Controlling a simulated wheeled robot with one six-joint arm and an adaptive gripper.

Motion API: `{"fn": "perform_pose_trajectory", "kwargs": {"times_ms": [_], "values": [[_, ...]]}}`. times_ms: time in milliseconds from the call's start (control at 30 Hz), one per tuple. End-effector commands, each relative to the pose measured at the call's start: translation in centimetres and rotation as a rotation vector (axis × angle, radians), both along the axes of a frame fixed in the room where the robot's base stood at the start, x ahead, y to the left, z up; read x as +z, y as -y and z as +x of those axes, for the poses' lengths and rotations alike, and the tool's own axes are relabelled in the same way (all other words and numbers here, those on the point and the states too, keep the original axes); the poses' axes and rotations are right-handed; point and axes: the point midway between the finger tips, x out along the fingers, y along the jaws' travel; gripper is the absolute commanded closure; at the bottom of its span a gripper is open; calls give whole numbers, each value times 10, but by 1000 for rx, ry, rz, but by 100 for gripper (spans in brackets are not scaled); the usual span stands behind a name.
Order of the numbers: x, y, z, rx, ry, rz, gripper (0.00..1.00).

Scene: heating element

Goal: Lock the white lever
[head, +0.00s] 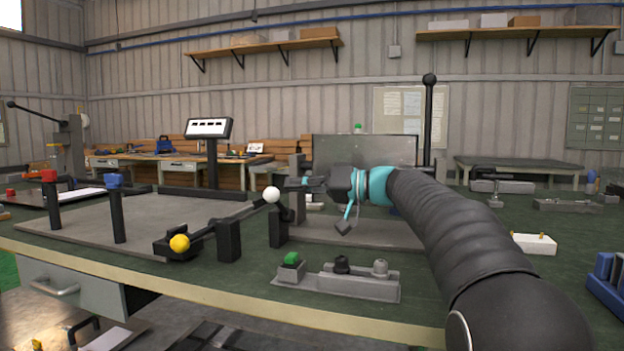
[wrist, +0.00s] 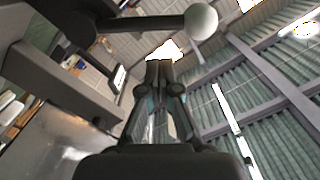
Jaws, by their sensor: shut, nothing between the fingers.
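The white lever shows as a white ball knob (head: 271,194) on a dark rod beside dark upright posts, in the middle of the head view. In the wrist view the white knob (wrist: 201,21) is at the top, with its dark rod running left to a dark block. My gripper (head: 290,184) is just right of the knob and slightly above it in the head view. In the wrist view my gripper (wrist: 159,68) has its fingertips together, below and left of the knob, with nothing between them. The fingers look apart from the knob.
A yellow knob lever (head: 179,243) lies to the front left. Red (head: 48,175) and blue (head: 114,180) knobs top posts further left. A grey block with a green button (head: 291,258) stands in front. A tall black lever (head: 429,120) rises behind my arm.

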Motion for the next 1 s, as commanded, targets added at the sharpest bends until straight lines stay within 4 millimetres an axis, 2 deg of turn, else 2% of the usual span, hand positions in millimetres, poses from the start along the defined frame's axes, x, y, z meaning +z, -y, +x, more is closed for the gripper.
{"fn": "perform_pose_trajectory", "kwargs": {"times_ms": [233,733,1000], "values": [[-16,-8,-11,2,-1,-1,100],[-21,-9,-12,2,8,-3,100],[-33,-11,-19,1,122,-43,100]]}}
